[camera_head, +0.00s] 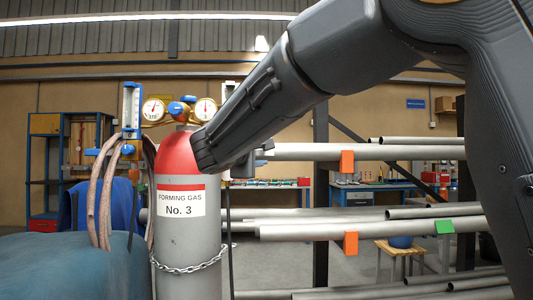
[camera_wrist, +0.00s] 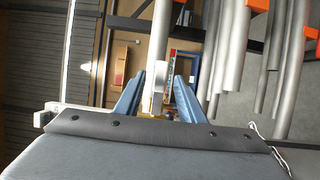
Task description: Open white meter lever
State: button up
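In the wrist view my gripper (camera_wrist: 158,88) has its two blue fingers apart, with a gap between them. A pale, whitish block (camera_wrist: 160,76) shows between the fingers; I cannot tell if they touch it or if it is the lever. In the head view a white upright part (camera_head: 226,92) shows just right of the gas cylinder, mostly hidden by my arm. The red-topped grey cylinder (camera_head: 187,250) is labelled FORMING GAS No. 3. My fingers are hidden in the head view. A blue-and-white flow meter (camera_head: 131,110) stands left of the gauges. No lever is clearly visible.
Two round gauges (camera_head: 154,110) with blue knobs sit on top of the cylinder. Brown hoses (camera_head: 108,195) hang at its left. A chain (camera_head: 190,266) wraps the cylinder. Racked grey pipes (camera_head: 330,230) with orange clips extend right. A workbench (camera_head: 375,190) stands behind.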

aim_at(265, 153)
jog(key=shift+p+x, duration=0.45)
jog(key=shift+x, duration=1.8)
grip_shut()
